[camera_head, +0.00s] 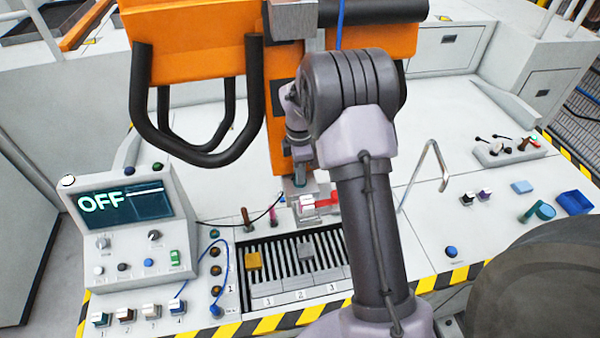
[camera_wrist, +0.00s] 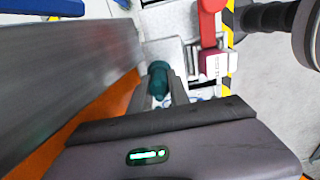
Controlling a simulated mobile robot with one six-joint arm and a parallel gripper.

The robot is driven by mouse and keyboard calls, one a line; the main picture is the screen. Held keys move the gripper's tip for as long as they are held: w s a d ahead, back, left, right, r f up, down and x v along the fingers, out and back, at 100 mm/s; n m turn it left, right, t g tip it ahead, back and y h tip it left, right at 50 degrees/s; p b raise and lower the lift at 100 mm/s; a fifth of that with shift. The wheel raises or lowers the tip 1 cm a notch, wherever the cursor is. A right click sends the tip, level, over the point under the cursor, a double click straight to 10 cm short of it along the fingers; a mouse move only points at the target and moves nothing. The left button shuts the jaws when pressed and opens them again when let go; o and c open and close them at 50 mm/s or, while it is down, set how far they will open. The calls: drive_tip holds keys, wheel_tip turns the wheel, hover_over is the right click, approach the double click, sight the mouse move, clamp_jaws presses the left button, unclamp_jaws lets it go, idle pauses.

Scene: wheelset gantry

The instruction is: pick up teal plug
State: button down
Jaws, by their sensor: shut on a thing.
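The teal plug (camera_wrist: 158,78) shows in the wrist view as a dark teal, rounded piece at the fingertips. My gripper (camera_wrist: 165,90) is shut on it, with the narrow grey fingers on either side of its lower part. In the head view my gripper (camera_head: 299,184) is small and partly hidden by my own arm, just behind the slotted rack. The lower end of the plug is hidden by the fingers in the wrist view.
A red-handled part (camera_head: 326,202) is close beside my gripper; it also shows in the wrist view (camera_wrist: 210,30). An orange gantry (camera_head: 190,45) with black handles stands close behind.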

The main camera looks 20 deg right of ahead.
drive_tip(key=shift+w+r, duration=0.1)
drive_tip(key=shift+r, duration=0.5)
wheel_tip(320, 180, up, 3)
drive_tip(key=shift+f, duration=0.2)
drive_tip(key=s+a+r+b, duration=0.1)
drive_tip(key=s+a, duration=0.9)
drive_tip(key=a, duration=0.2)
drive_tip(key=shift+a+r, duration=0.15)
drive_tip(key=shift+a, duration=0.25)
drive_tip(key=shift+w, duration=0.1)
